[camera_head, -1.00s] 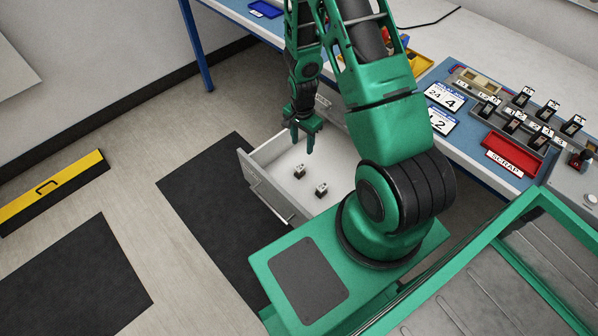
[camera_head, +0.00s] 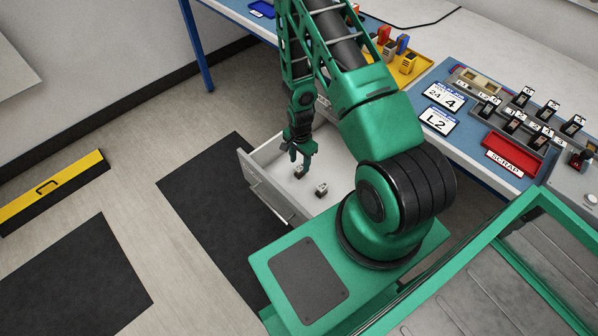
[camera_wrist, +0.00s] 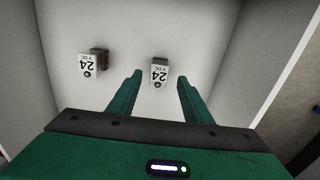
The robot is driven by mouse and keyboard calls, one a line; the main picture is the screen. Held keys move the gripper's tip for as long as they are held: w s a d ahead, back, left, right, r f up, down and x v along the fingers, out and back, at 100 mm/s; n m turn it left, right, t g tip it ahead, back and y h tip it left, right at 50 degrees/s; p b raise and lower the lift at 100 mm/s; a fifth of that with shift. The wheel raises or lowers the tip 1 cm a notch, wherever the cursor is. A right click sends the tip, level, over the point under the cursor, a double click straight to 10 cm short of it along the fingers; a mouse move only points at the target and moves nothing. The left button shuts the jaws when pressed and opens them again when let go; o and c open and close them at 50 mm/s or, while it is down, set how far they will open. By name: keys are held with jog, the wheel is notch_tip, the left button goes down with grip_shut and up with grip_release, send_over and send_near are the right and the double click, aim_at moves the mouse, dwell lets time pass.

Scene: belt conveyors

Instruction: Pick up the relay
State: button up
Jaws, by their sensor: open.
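Two small relays lie in the open white drawer (camera_head: 262,158). In the wrist view one relay (camera_wrist: 159,72), with a white label reading "24 V DC", sits between and beyond my fingertips. The other relay (camera_wrist: 92,63), with a similar label, lies to its left, outside the fingers. In the head view one relay (camera_head: 299,172) is just under my gripper (camera_head: 300,158) and the other relay (camera_head: 321,190) is nearer the robot. My gripper (camera_wrist: 159,76) is open and empty, pointing down into the drawer. The fingers look apart from both relays.
The drawer walls (camera_wrist: 270,50) rise around the relays. On the blue workbench are several relays in a grey rack (camera_head: 513,113), a red scrap bin (camera_head: 530,150), label cards (camera_head: 440,120) and a yellow tray (camera_head: 420,66) of coloured parts. The drawer floor beside the relays is clear.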

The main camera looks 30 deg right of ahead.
aim_at(300, 167)
jog(key=shift+f, duration=2)
jog(key=c, duration=1.1)
jog(key=shift+c, duration=0.2)
jog(key=shift+r, duration=0.1)
jog(key=shift+r, duration=4.9)
